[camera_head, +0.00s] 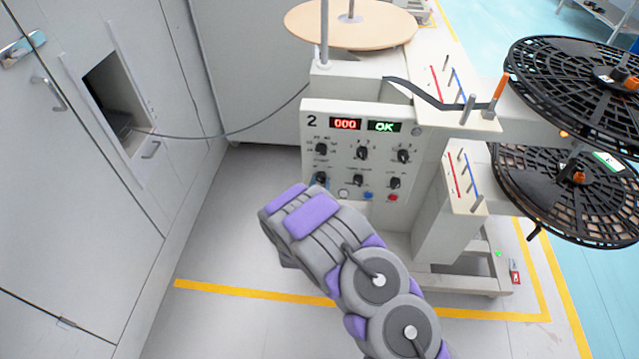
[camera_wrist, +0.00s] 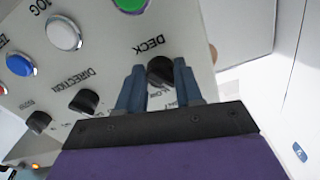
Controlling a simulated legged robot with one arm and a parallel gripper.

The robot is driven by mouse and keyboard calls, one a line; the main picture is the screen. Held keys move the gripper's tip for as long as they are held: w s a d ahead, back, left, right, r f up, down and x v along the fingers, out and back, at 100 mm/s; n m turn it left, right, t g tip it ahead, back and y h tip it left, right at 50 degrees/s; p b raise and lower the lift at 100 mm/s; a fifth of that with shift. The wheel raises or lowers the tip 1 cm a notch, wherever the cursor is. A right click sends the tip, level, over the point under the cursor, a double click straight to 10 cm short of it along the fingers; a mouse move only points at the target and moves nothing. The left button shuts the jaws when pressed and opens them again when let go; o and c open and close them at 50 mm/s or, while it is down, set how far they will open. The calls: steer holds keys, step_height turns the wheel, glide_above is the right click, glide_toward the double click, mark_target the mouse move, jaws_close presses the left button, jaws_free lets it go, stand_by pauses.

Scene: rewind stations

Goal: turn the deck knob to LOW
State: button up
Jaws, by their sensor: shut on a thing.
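The deck knob (camera_wrist: 160,71) is a black knob under the upside-down label DECK in the wrist view. My gripper (camera_wrist: 159,82) has its two blue-grey fingers on either side of this knob and is shut on it. The printed position marks around the knob are mostly hidden by the fingers, so I cannot read its setting. In the head view the deck knob (camera_head: 320,178) is at the lower left of the white control panel (camera_head: 410,160), partly hidden by my purple and grey arm.
Other black knobs, such as the direction knob (camera_wrist: 84,101), sit beside it. White (camera_wrist: 63,33), blue (camera_wrist: 20,64) and green (camera_wrist: 131,4) buttons are close by. The panel shows a red 000 display (camera_head: 345,124) and a green OK display (camera_head: 384,127). Black reels (camera_head: 570,195) stand at right.

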steer(key=shift+r, duration=0.1)
steer(key=m+p, duration=0.2)
steer(key=p, duration=0.2)
steer(key=shift+r+m, duration=0.15)
steer(key=shift+m, duration=0.15)
steer(key=m+p, duration=0.2)
steer(key=p, duration=0.2)
steer(key=shift+a+m, duration=0.1)
steer(key=shift+m, duration=0.3)
steer(key=m+p, duration=0.4)
steer(key=p, duration=0.1)
steer(key=m+p, duration=0.2)
steer(key=shift+f+p, duration=0.2)
steer(key=shift+p, duration=0.1)
steer(key=shift+f+m, duration=0.1)
steer(key=shift+m, duration=0.2)
steer(key=o, duration=1)
steer(key=shift+o, duration=0.2)
